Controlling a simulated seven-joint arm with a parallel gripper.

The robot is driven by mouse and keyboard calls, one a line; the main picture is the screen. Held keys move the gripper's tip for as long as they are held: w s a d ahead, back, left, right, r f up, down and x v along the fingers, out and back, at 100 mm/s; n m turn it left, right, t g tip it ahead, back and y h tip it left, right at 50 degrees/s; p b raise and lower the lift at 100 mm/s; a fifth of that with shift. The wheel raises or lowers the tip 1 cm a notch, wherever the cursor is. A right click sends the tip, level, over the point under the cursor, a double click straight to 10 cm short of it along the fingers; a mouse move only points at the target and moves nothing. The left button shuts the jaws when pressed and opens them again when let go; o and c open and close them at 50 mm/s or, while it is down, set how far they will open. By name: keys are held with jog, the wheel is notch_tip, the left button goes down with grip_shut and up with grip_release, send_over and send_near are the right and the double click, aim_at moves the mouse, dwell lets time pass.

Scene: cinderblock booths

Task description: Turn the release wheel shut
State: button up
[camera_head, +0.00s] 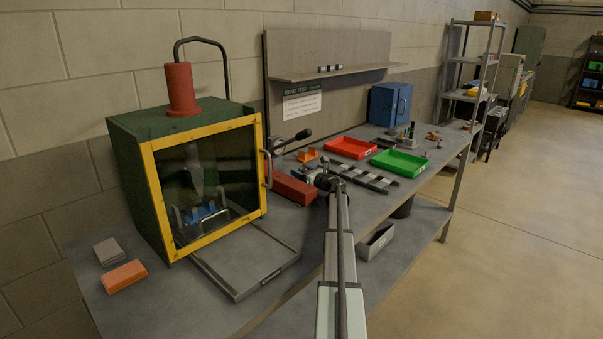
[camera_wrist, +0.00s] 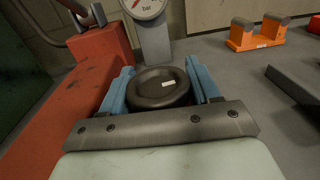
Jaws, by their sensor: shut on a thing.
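The release wheel (camera_wrist: 158,86) is a dark, round knob with a small pale mark on top. In the wrist view it sits between the two blue fingers of my gripper (camera_wrist: 161,90), which is shut on it. A pressure gauge (camera_wrist: 145,8) marked "bar" stands on a grey post just behind the wheel. A red block-shaped body (camera_wrist: 75,75) lies close on the left. In the head view my gripper (camera_head: 328,183) is at the right end of the red body (camera_head: 294,188), and my arm hides most of the wheel.
A green cabinet with a yellow-framed window (camera_head: 150,190) stands left. A red tray (camera_head: 350,148) and a green tray (camera_head: 399,163) lie behind my gripper. An orange bracket (camera_wrist: 262,32) and a dark slotted rail (camera_head: 365,178) are to the right. A lever handle (camera_head: 303,134) rises behind.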

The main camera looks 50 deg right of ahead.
jog(key=o, duration=1)
jog(key=shift+c, duration=0.2)
jog(key=s, duration=0.9)
jog(key=s+a, duration=0.1)
jog(key=s, duration=0.4)
